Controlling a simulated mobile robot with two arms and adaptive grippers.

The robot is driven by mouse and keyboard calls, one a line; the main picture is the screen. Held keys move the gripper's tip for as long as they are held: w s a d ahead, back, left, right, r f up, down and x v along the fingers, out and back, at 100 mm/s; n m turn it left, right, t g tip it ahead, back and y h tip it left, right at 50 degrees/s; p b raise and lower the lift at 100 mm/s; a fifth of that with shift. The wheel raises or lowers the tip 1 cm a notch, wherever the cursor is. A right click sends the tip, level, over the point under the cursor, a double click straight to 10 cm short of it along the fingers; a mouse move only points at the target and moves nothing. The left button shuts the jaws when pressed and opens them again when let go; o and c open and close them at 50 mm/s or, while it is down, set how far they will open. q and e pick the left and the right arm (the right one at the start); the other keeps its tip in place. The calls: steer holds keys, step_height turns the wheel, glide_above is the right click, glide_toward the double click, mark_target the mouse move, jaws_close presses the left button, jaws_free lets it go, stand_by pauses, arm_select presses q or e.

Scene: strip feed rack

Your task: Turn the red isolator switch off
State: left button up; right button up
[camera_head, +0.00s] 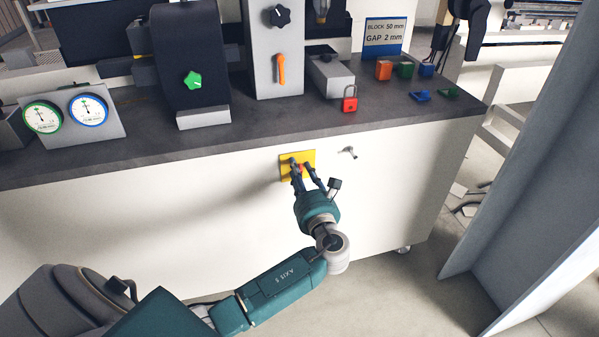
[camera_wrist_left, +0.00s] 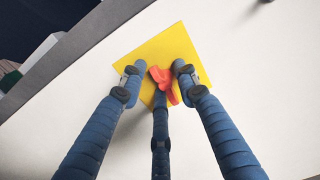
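The red isolator switch (camera_wrist_left: 165,84) is a small red handle on a square yellow plate (camera_wrist_left: 165,45) on the white front of the bench. In the head view, the yellow plate (camera_head: 309,155) is partly covered by my left gripper (camera_head: 303,168). In the left wrist view, the fingers of my left gripper (camera_wrist_left: 158,82) are spread around the red handle, two beside it and one below. Gaps show between the side fingers and the handle. The lower finger overlaps the handle; whether it touches I cannot tell. My right gripper is not in view.
A red padlock (camera_head: 350,98) is on the dark benchtop (camera_head: 250,135) above. Two gauges (camera_head: 88,109) and several coloured blocks (camera_head: 405,70) stand on top. The bench front (camera_head: 130,215) around the plate is clear.

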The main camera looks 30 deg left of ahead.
arm_select(q)
steer(key=shift+c, duration=0.3)
jaws_close()
steer(key=shift+f+n, duration=0.1)
steer(key=shift+n, duration=0.2)
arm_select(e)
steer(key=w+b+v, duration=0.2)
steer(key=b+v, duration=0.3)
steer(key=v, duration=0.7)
arm_select(q)
steer(key=shift+s+f+n+b, duration=0.15)
steer(key=shift+n+b, duration=0.3)
steer(key=shift+n, duration=2.45)
steer(key=shift+w+f+n+b, duration=0.1)
steer(key=shift+f+n+b, duration=0.3)
steer(key=shift+n, duration=2.5)
steer(key=shift+s+f+n+b, duration=0.1)
steer(key=shift+n+b, duration=0.45)
steer(key=shift+n, duration=2.35)
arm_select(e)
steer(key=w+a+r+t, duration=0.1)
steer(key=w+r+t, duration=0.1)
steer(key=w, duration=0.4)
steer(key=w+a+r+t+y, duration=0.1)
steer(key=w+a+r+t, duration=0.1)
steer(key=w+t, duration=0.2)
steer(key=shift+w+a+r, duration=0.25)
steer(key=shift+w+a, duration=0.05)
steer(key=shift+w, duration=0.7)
